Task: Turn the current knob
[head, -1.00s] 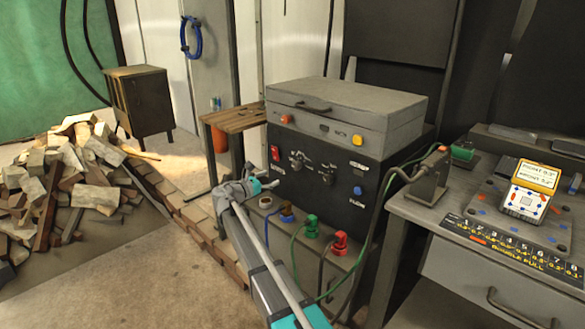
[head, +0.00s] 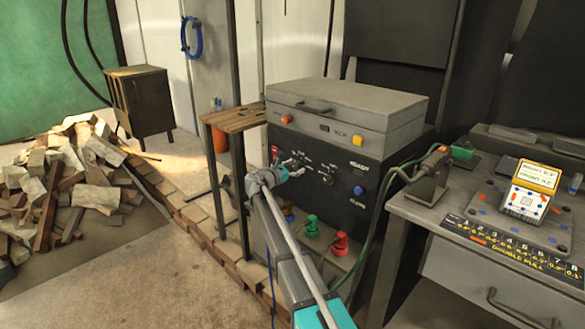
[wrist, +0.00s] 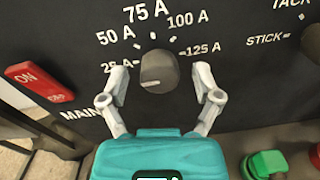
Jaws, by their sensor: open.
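In the wrist view the current knob (wrist: 158,71) is a dark round knob on a black panel, ringed by white marks from 25 A to 125 A. I cannot tell clearly which mark it points to. My gripper is open in front of the panel, with one pale finger on each side of the knob; a gap shows on both sides. In the head view my gripper (head: 297,165) is at the upper left of the welder's front panel (head: 328,190) and hides part of its controls.
A red ON switch (wrist: 40,80) lies left of the knob and another control (wrist: 313,42) lies right, by STICK. Green (head: 312,226) and red (head: 340,243) plugs stick out below. A small wooden table (head: 236,119) stands left; a workbench (head: 425,212) stands right.

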